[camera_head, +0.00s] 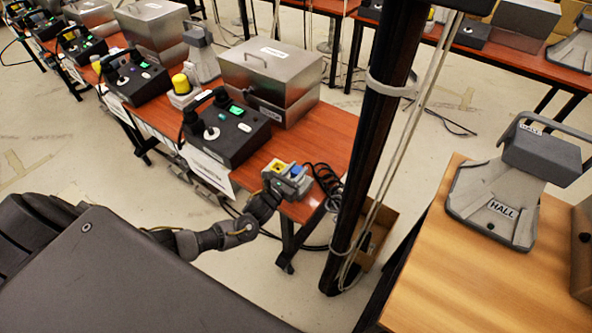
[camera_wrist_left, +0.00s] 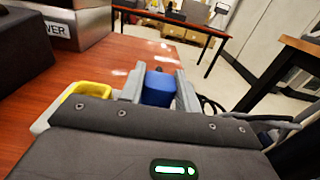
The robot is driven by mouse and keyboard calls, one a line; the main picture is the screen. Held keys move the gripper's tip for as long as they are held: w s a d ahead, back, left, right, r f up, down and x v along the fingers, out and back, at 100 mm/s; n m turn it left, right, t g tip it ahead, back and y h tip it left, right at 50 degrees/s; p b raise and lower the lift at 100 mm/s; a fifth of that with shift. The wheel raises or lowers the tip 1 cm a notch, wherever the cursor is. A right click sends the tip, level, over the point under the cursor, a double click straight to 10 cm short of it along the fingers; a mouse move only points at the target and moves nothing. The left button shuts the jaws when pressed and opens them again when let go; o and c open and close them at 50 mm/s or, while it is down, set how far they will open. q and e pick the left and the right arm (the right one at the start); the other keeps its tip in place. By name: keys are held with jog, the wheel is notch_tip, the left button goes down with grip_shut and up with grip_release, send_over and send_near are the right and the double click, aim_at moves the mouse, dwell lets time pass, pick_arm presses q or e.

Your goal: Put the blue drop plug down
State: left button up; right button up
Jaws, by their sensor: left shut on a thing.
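My left gripper (camera_head: 289,177) is over the right front corner of the red-brown table (camera_head: 335,130). In the left wrist view its two grey fingers (camera_wrist_left: 160,92) are shut on the blue drop plug (camera_wrist_left: 158,88), one on each side. The plug shows in the head view as a small blue spot (camera_head: 295,169). A yellow-rimmed grey piece (camera_wrist_left: 86,90) is close on the left of the fingers; it shows as yellow in the head view (camera_head: 278,167). The plug's underside is hidden, so I cannot tell whether it touches anything. My right gripper is out of view.
A coiled black cord (camera_head: 327,182) hangs at the table's right end. A dark post (camera_head: 375,130) stands right of it. A HALL unit (camera_head: 500,205) sits on another table.

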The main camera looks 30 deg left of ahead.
pick_arm(q)
jog(key=shift+f+b, duration=0.3)
jog(key=shift+f, duration=0.05)
jog(key=o, duration=1)
jog(key=shift+r, duration=0.1)
jog(key=shift+s+r+p, duration=0.15)
jog(key=shift+r+p, duration=0.15)
jog(key=s, duration=0.4)
jog(key=s+a+b, duration=0.1)
jog(key=s, duration=0.6)
jog(key=shift+s+a+b, duration=0.3)
jog(key=shift+a, duration=0.05)
jog(key=shift+f, duration=0.1)
